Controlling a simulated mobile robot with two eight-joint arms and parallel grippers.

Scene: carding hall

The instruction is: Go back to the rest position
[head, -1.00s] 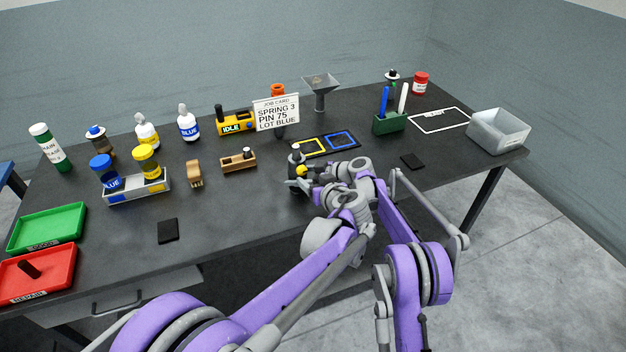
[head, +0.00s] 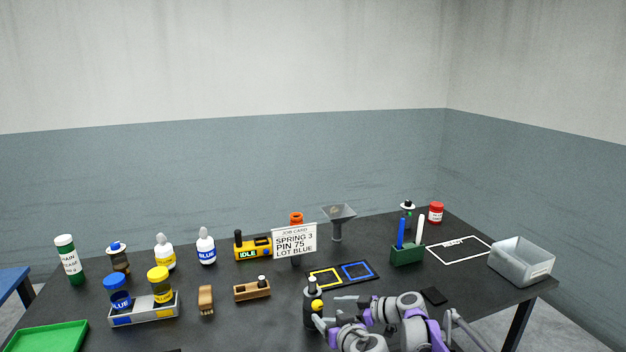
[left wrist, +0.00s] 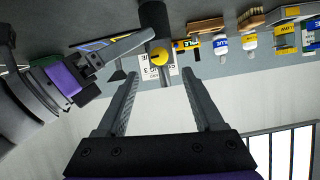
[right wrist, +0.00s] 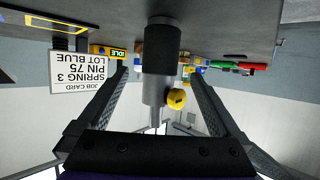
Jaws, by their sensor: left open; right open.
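A dark upright cylinder (head: 311,309) with a yellow knob stands at the table's front middle, just left of my arms in the head view. In the left wrist view my left gripper (left wrist: 158,74) is open, and the cylinder (left wrist: 156,28) shows beyond and between its fingertips. In the right wrist view my right gripper (right wrist: 157,75) is open, with the cylinder (right wrist: 161,48) between its fingers in the picture. I cannot tell whether either finger touches it. Both grippers sit close together near the cylinder; my arms partly hide them in the head view.
Bottles and a bottle tray (head: 145,316) stand left. A green pen holder (head: 407,254) and a grey bin (head: 522,262) stand right.

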